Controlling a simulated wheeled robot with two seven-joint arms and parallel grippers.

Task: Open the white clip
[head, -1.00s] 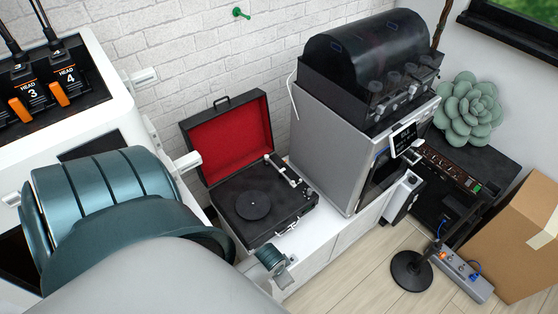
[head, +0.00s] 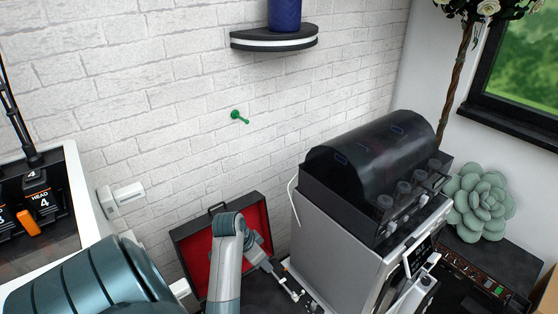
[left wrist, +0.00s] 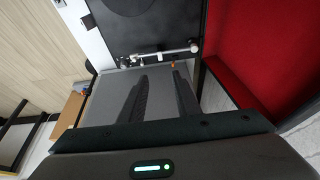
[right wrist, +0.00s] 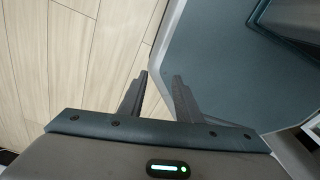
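Small white parts (head: 294,291) sit along the tonearm at the right side of an open record player; one may be the white clip, but they are too small to tell. In the left wrist view the white-and-silver tonearm (left wrist: 165,54) lies across the black deck beyond my fingers. My left gripper (head: 268,263) hangs over the record player in front of its red lid, close to the tonearm. Its two fingers (left wrist: 160,76) are apart with nothing between them. My right gripper (right wrist: 160,78) is outside the head view; its fingers are apart and empty.
The red lid (left wrist: 250,60) stands open close beside my left gripper. A tall grey machine (head: 318,240) with a dark dome is right of the record player. A white machine (head: 85,190) stands at left. Wood floor (right wrist: 75,60) shows below my right gripper.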

